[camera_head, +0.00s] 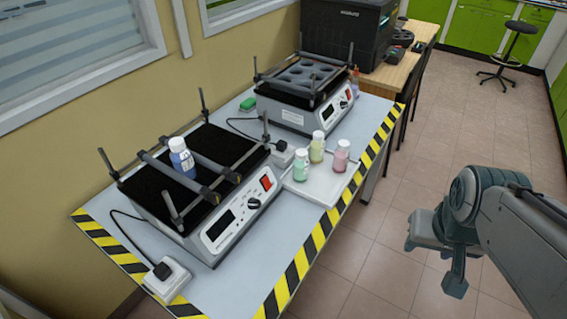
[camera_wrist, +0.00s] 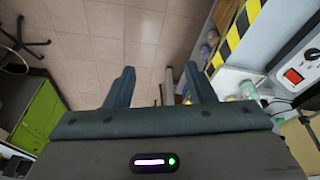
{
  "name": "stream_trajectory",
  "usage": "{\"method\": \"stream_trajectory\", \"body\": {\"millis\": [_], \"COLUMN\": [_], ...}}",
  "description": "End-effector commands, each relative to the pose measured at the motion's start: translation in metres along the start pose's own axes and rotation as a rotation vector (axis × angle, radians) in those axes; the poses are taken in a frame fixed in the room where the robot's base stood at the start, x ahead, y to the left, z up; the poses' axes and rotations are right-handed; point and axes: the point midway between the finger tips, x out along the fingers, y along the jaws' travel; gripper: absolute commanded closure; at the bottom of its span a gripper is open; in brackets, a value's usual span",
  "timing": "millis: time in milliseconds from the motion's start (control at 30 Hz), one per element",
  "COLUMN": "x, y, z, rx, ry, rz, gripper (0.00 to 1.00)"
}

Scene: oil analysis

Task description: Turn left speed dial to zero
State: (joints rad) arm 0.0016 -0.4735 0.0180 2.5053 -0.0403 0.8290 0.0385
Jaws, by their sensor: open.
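The left shaker (camera_head: 228,227) stands on the table with a black padded top and several clamp bars. Its front panel has a dark display, a red switch (camera_head: 266,182) and a small dial (camera_head: 253,203) between them. The dial's setting is too small to read. A blue bottle (camera_head: 181,157) stands between the bars on top. My gripper (camera_head: 432,262) is open and empty, to the right of the table over the floor, well apart from the shaker. In the wrist view my two fingers (camera_wrist: 160,88) are spread with floor between them.
A second shaker (camera_head: 300,95) stands farther back. A white tray (camera_head: 318,188) holds green, yellow and pink bottles near the striped table edge (camera_head: 318,235). A power socket (camera_head: 168,278) sits at the front left corner. The floor (camera_head: 440,160) at right is clear; a stool (camera_head: 508,55) stands far back.

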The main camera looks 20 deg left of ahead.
Motion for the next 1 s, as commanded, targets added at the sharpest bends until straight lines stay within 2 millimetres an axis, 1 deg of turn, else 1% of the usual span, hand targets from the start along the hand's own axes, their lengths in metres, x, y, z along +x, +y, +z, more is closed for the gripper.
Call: {"method": "stream_trajectory", "body": {"millis": [33,67,167,200,267,300,367,400,467,500,567,600,633,700,800,900,1000], "x": [0.012,0.019,0.046,0.059,0.077,0.089,0.106,0.117,0.133,0.142,0.154,0.161,0.164,0.169,0.168,0.162,0.156], "y": [-0.001,-0.001,-0.002,-0.005,-0.014,-0.023,-0.039,-0.053,-0.076,-0.094,-0.123,-0.142,-0.156,-0.187,-0.223,-0.246,-0.258], "z": [-0.007,-0.013,-0.040,-0.051,-0.069,-0.079,-0.092,-0.099,-0.106,-0.108,-0.108,-0.105,-0.102,-0.093,-0.076,-0.061,-0.052], "rx": [-0.027,-0.046,-0.131,-0.177,-0.250,-0.300,-0.378,-0.428,-0.503,-0.551,-0.617,-0.658,-0.682,-0.731,-0.773,-0.793,-0.800], "ry": [0.020,0.039,0.129,0.172,0.237,0.281,0.345,0.386,0.446,0.484,0.539,0.572,0.595,0.642,0.691,0.722,0.740], "rz": [0.022,0.038,0.088,0.100,0.103,0.094,0.063,0.031,-0.033,-0.087,-0.181,-0.252,-0.307,-0.441,-0.620,-0.760,-0.848], "gripper": [0.51,0.51,0.51,0.51,0.51,0.51,0.51,0.51,0.51,0.51,0.51,0.51,0.51,0.51,0.51,0.51,0.51]}}
